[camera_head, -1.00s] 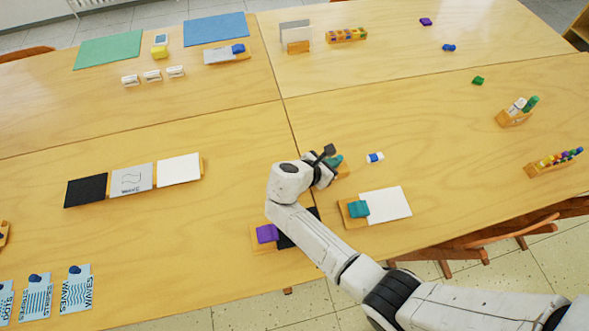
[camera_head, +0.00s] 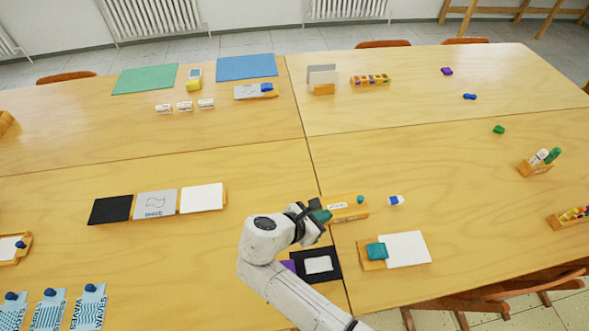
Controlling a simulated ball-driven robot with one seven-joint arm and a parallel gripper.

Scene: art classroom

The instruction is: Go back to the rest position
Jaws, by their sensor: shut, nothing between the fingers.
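My arm reaches up from the bottom of the head view, and my gripper (camera_head: 318,212) is over the table just left of a small wooden holder (camera_head: 358,213). The fingers look dark and small, and they hold nothing. A teal patch shows right at the fingertips; I cannot tell whether it touches them. Below the gripper, a black card with a white centre (camera_head: 319,265) lies partly behind my arm, with a purple block (camera_head: 288,266) mostly hidden beside it.
A teal block (camera_head: 377,251) sits by a white card (camera_head: 407,248) to the right. A small white-and-blue item (camera_head: 396,201) lies near the holder. Marker holders (camera_head: 536,168) stand at the right.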

